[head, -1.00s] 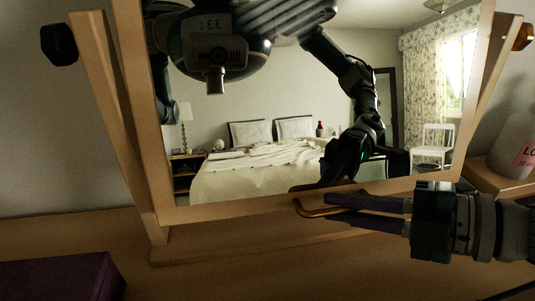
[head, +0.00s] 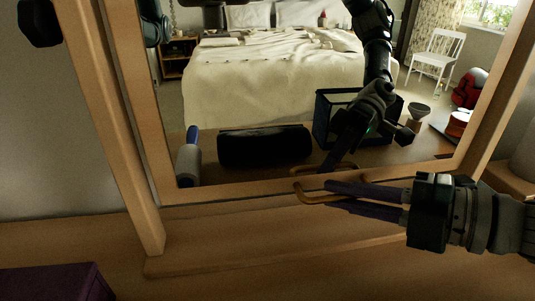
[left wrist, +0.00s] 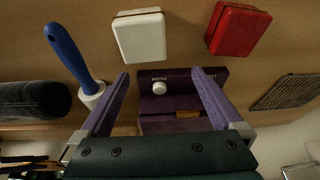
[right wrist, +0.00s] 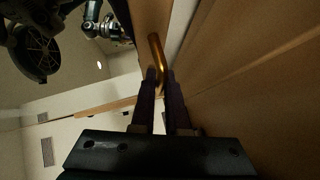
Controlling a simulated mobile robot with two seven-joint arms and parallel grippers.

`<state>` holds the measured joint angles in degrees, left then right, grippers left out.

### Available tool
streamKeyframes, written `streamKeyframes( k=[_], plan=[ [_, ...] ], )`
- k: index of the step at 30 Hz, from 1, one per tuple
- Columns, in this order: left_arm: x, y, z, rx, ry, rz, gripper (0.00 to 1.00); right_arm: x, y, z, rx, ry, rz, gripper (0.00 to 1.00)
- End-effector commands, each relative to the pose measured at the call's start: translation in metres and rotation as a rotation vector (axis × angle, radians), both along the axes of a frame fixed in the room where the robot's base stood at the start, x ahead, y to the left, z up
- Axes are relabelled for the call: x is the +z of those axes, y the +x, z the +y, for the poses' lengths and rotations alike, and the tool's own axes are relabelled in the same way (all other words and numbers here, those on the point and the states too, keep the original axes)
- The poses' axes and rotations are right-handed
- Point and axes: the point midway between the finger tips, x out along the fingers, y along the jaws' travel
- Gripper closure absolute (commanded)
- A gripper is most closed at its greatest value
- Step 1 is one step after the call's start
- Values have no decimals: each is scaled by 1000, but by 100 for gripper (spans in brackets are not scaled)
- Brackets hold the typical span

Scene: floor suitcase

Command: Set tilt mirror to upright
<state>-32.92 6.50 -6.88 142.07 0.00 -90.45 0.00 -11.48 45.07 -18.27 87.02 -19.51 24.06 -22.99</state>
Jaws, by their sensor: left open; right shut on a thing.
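The tilt mirror has a wooden frame (head: 320,192) between two wooden side posts (head: 108,130). Its glass (head: 260,85) reflects a bed, a chair and my own arm. A brass handle (head: 312,193) sits at the frame's lower edge. My right gripper (head: 335,193) comes from the right and is shut on the handle. The right wrist view shows the handle (right wrist: 157,52) between its fingers (right wrist: 160,85). I cannot tell the exact tilt of the frame.
A dark purple box (head: 55,283) stands at the front left of the head view. In the left wrist view lie a white box (left wrist: 139,36), a red box (left wrist: 238,28), a blue-handled roller (left wrist: 72,58), a black cylinder (left wrist: 30,98) and a slatted mat (left wrist: 285,92).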

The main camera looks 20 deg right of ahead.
Motion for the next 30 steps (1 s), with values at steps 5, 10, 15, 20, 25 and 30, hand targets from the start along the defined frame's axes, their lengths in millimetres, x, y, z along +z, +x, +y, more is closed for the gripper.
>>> streamKeyframes(
  k=[5,10,15,20,25,30],
  plan=[
    [0,-2,1,-1,2,5,0,3,1,0,0,2,-5,86],
    [0,-2,2,-4,7,5,0,3,1,0,0,2,-5,67],
    [0,-2,3,-6,11,6,0,3,1,0,0,2,-5,58],
    [0,-2,3,-7,11,6,0,3,1,0,0,1,-4,58],
    [1,-2,3,-6,11,7,0,5,-10,-7,-2,1,-1,58],
    [4,-2,2,-6,10,7,0,11,-33,-22,0,2,1,58]
  ],
)
